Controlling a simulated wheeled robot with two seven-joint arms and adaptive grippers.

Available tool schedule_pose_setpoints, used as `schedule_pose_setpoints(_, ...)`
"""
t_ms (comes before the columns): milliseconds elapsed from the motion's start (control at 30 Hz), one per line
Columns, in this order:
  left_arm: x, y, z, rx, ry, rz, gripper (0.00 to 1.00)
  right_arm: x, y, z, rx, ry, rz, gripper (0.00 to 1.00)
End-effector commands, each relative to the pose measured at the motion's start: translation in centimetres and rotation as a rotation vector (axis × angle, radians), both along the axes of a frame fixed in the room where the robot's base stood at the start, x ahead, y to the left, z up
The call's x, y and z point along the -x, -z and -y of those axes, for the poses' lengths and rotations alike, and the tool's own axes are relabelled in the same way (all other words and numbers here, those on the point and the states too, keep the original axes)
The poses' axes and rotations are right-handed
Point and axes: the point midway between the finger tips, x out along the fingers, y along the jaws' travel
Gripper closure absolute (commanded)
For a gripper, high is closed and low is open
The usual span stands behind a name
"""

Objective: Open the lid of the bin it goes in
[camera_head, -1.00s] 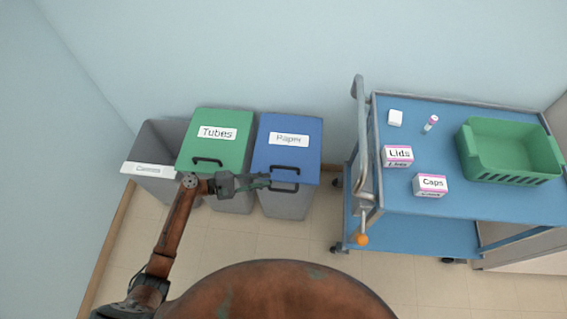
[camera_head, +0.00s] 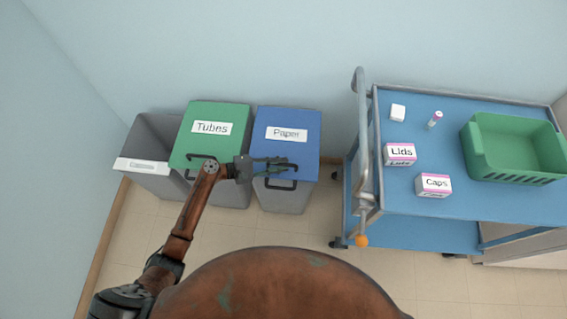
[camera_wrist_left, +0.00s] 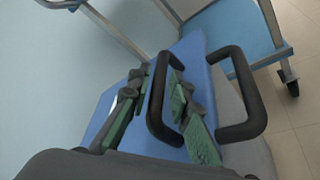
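The bin with the blue lid (camera_head: 287,120) labelled "Paper" stands right of the bin with the green lid (camera_head: 220,112) labelled "Tubes"; both lids are down. My left gripper (camera_head: 280,165) is over the front part of the blue lid, partly covering its upper handle. A lower dark handle (camera_head: 281,187) shows below it. In the left wrist view, my left gripper's fingers (camera_wrist_left: 160,75) are apart, with one bar of a black handle (camera_wrist_left: 156,100) between them. The fingers do not look closed on it; contact is unclear. My right gripper is out of view.
A grey bin (camera_head: 157,138) without a visible lid stands at the far left. A blue cart (camera_head: 480,205) on the right carries a green basket (camera_head: 515,147), "Lids" (camera_head: 400,153) and "Caps" (camera_head: 433,184) boxes, a white block (camera_head: 398,112) and a small tube (camera_head: 435,119). Bare floor separates bins and cart.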

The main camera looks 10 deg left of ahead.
Motion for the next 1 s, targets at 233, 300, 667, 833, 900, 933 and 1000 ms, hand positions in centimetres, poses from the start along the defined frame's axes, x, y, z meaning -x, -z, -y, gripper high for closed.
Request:
schedule_pose_setpoints(233, -0.37, 0.15, 1.09, 0.0, 0.002, 0.0, 0.81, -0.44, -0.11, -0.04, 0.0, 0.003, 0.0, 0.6)
schedule_pose_setpoints(300, -0.37, 0.13, 1.14, 0.001, 0.003, 0.001, 0.81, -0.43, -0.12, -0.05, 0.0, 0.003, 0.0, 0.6)
schedule_pose_setpoints(667, -0.36, 0.13, 1.12, 0.0, 0.004, 0.0, 1.0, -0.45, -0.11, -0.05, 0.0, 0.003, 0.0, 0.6)
schedule_pose_setpoints(833, -0.35, 0.13, 1.11, 0.0, 0.004, 0.0, 1.0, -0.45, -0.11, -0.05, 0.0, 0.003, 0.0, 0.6)
schedule_pose_setpoints(900, -0.35, 0.14, 1.09, 0.0, 0.004, 0.0, 1.0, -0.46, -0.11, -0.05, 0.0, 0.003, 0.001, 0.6)
schedule_pose_setpoints(933, -0.35, 0.14, 1.09, 0.0, 0.004, 0.0, 1.0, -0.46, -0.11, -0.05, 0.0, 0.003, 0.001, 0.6)
schedule_pose_setpoints(1000, -0.34, 0.14, 1.08, 0.0, 0.004, 0.0, 1.0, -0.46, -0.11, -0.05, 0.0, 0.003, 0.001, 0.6)
